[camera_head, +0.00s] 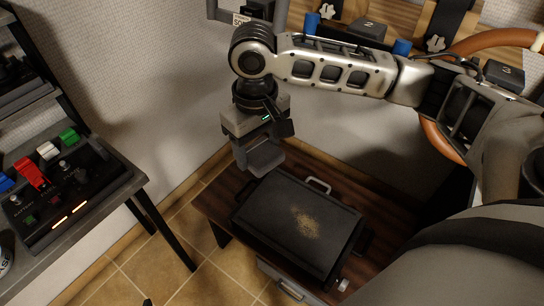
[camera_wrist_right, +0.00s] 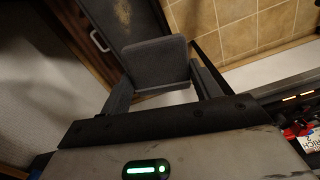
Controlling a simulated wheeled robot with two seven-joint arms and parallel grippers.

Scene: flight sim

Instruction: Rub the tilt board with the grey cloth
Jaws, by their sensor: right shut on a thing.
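The tilt board (camera_head: 275,207) is a dark grey, flat rectangular board on a low dark wood table, with a tan smudge (camera_head: 305,222) right of its middle. Part of it shows at the top of the right wrist view (camera_wrist_right: 145,22). The grey cloth (camera_head: 264,158) looks like a stiff grey pad. My right gripper (camera_head: 258,141) is shut on it and holds it beyond the board's far left corner, seemingly above it. The cloth also shows between the fingers in the right wrist view (camera_wrist_right: 155,62). My left gripper is out of view.
A control panel (camera_head: 70,190) with coloured switches stands on a desk at the left. The dark wood table (camera_head: 217,205) bears the board, with a silver handle (camera_head: 318,185) at its far edge. A wooden rack (camera_head: 410,18) with numbered blocks is at the top. Tiled floor lies between desk and table.

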